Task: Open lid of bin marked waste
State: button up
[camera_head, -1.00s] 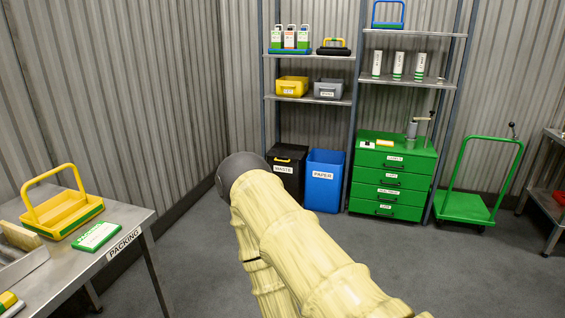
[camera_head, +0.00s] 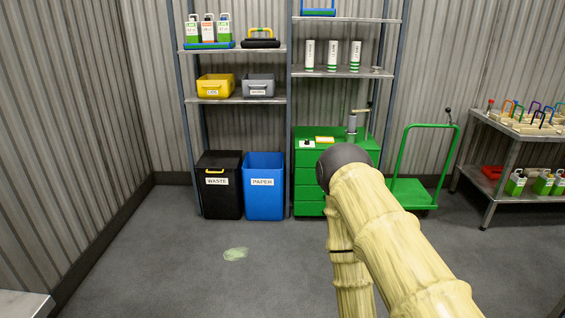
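The black bin marked WASTE (camera_head: 220,197) stands on the floor below the left shelves, against the back wall. Its black lid (camera_head: 222,159) looks closed and has a yellow handle (camera_head: 214,171) at its front edge, just above the white label. My arm, in a pale yellow cover with a dark rounded joint, reaches up from the lower right, to the right of the bin and apart from it in the picture. My gripper does not show.
A blue bin marked PAPER (camera_head: 263,200) stands right beside the waste bin. A green drawer cabinet (camera_head: 308,190) and a green trolley (camera_head: 412,190) are further right. A pale green patch (camera_head: 235,254) lies on the otherwise clear floor before the bins. A table corner (camera_head: 22,305) is at lower left.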

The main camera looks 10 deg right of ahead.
aim_at(211, 161)
jog(key=z, duration=0.3)
jog(key=i, duration=1.65)
jog(key=u, duration=0.8)
jog(key=i, duration=1.15)
jog(key=u, duration=0.7)
